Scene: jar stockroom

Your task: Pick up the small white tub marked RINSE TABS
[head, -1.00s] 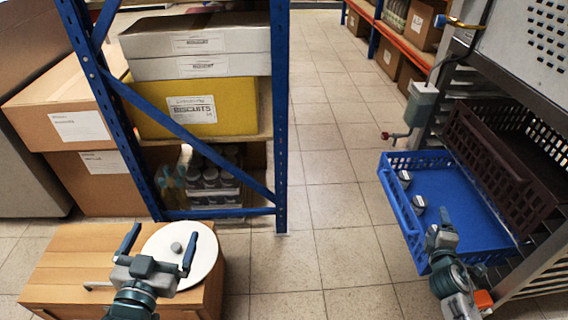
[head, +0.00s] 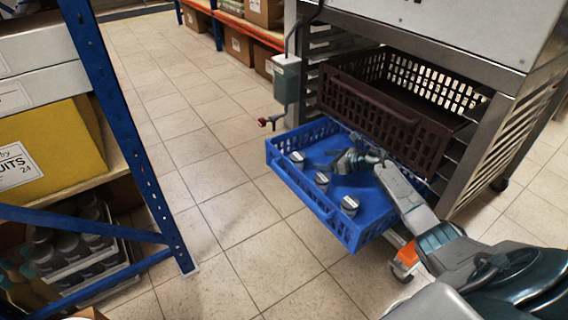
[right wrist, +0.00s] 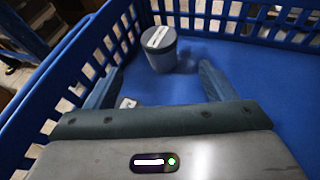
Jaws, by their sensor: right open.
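Three small tubs with pale labels stand in a row in the blue crate (head: 347,231): a far tub (head: 297,159), a middle tub (head: 321,181) and a near tub (head: 349,205). Their print is too small to read, so I cannot tell which is RINSE TABS. My right gripper (head: 340,161) is inside the crate, beside the row on its right. In the right wrist view the right gripper (right wrist: 158,82) is open and empty. One upright grey tub (right wrist: 161,50) stands ahead, beyond the fingertips. A small pale label (right wrist: 128,103) shows partly below the left finger.
A dark brown crate (head: 365,102) sits on the metal rack above and behind the blue crate. A blue-framed shelf (head: 125,125) stands at left.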

